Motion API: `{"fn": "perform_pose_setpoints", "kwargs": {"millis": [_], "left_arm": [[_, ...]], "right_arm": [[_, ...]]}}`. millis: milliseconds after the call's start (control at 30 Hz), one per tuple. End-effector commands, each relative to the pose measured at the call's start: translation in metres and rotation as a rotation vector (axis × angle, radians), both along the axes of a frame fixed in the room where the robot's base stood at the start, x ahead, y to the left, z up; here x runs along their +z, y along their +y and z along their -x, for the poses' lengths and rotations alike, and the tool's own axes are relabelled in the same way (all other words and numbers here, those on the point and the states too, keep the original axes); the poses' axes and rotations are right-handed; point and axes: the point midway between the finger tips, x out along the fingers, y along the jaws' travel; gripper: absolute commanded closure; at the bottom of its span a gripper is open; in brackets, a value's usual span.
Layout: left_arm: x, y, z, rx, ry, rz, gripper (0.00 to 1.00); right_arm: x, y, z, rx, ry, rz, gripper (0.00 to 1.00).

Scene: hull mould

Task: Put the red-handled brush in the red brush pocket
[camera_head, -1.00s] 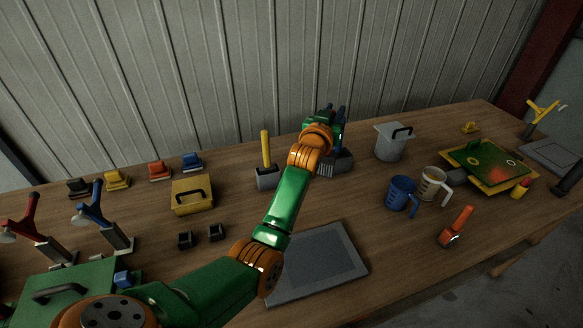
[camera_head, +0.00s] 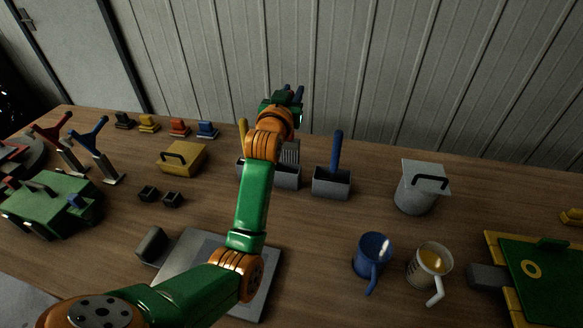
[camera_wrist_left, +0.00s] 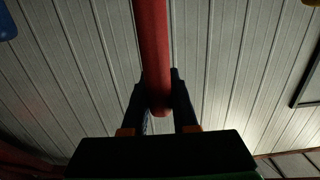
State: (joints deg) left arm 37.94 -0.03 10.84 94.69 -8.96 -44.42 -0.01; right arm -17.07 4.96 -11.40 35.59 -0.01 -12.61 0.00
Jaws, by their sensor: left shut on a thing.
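My left gripper (camera_head: 292,93) is shut on the red handle of the brush, seen upright between the fingers in the left wrist view (camera_wrist_left: 152,45). In the head view the gripper and wrist hide the handle. The brush's grey bristled head (camera_head: 290,150) shows below the wrist, at the mouth of a grey pocket (camera_head: 288,178). I cannot tell how deep it sits. This pocket stands between one with a yellow handle (camera_head: 242,127), partly behind my arm, and one with a blue-handled brush (camera_head: 336,150). No red marking shows on the middle pocket. My right gripper is not in view.
A grey lidded pot (camera_head: 418,190), a blue mug (camera_head: 372,255) and a pale mug (camera_head: 430,265) stand to the right. A yellow box (camera_head: 183,158) and two small dark blocks lie left. A grey plate (camera_head: 180,262) lies under my arm. The corrugated wall rises behind the table.

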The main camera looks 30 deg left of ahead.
Motion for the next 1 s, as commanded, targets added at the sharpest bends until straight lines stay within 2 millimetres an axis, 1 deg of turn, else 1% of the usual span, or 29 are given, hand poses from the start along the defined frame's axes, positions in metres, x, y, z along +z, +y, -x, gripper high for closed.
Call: {"fn": "perform_pose_setpoints", "kwargs": {"millis": [33, 100, 167, 300, 333, 400, 633, 733, 767, 800, 867, 1000], "left_arm": [[-0.015, 0.000, 0.000, 0.000, 0.008, 0.002, 1.00], [-0.031, 0.000, 0.000, -0.001, 0.007, 0.002, 1.00], [-0.041, 0.000, 0.000, -0.001, 0.005, 0.001, 1.00], [-0.071, 0.000, 0.000, -0.001, 0.006, 0.002, 1.00], [-0.075, 0.000, 0.000, -0.001, 0.005, 0.001, 1.00], [-0.082, 0.000, 0.001, -0.001, 0.003, 0.001, 1.00], [-0.083, 0.000, 0.000, -0.001, 0.000, 0.000, 1.00], [-0.086, 0.000, 0.000, -0.001, 0.001, 0.000, 1.00], [-0.087, 0.000, 0.000, -0.001, 0.001, 0.000, 0.71], [-0.086, 0.000, 0.000, -0.001, 0.001, 0.000, 0.60], [-0.086, 0.000, 0.000, -0.001, 0.001, 0.000, 0.44], [-0.085, 0.000, 0.000, -0.001, 0.001, 0.000, 0.43]], "right_arm": [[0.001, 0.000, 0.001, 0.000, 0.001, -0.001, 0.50], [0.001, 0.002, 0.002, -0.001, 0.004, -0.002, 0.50], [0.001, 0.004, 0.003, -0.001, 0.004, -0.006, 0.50], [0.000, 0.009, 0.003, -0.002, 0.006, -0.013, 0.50], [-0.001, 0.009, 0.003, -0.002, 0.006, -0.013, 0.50], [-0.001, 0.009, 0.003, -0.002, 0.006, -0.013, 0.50], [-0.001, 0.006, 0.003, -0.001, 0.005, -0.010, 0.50], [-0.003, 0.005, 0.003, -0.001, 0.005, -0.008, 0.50], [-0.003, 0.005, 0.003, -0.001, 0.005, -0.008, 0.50], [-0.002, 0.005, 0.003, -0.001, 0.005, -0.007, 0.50], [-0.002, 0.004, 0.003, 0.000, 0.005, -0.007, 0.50], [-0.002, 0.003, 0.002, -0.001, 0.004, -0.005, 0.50]]}}
